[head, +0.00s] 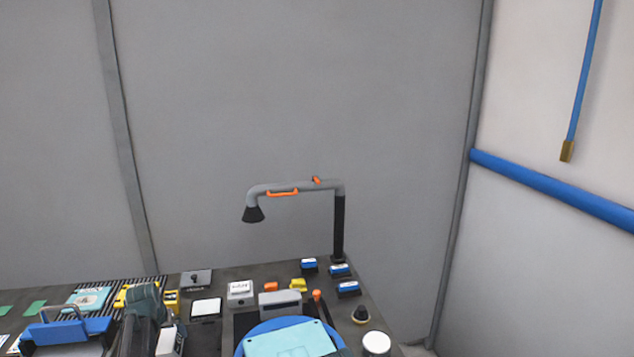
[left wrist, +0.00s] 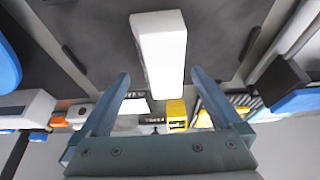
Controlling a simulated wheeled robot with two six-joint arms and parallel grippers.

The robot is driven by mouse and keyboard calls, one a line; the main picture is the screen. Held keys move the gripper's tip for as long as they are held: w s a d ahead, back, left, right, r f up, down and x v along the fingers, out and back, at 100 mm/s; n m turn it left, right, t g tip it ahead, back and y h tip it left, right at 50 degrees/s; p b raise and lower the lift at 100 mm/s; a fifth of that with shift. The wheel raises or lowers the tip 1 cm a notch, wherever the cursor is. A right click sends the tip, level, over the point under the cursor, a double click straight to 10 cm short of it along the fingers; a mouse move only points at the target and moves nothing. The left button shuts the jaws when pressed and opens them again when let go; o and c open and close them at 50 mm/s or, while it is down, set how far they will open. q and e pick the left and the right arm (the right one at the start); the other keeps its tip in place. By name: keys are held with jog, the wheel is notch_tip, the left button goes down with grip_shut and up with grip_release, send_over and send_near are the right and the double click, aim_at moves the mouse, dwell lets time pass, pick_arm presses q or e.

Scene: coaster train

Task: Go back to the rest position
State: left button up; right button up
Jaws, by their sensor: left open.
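My left gripper (head: 146,306) is at the lower left of the head view, over the front of the dark bench. In the left wrist view its two blue-grey fingers (left wrist: 160,78) stand wide apart with nothing held between them. A white block (left wrist: 160,48) lies beyond the fingertips, apart from them; a white block (head: 168,341) also shows beside the gripper in the head view. The right gripper cannot be made out in either view.
A blue round plate (head: 243,346) carries a light-blue flat piece (head: 290,341) at bottom centre. A lamp-like arm on a black post (head: 339,228) rises at the back right. Small blue, yellow and white items crowd the bench. The space above is clear.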

pick_arm(q)
jog(key=s+d, duration=0.1)
jog(key=s, duration=0.4)
jog(key=s+d, duration=0.2)
jog(key=s, duration=0.2)
jog(key=s+d+r+p, duration=0.1)
jog(key=s+d, duration=0.1)
jog(key=s, duration=0.3)
jog(key=shift+s+d+r, duration=0.1)
jog(key=shift+s+d, duration=0.05)
jog(key=shift+s, duration=0.2)
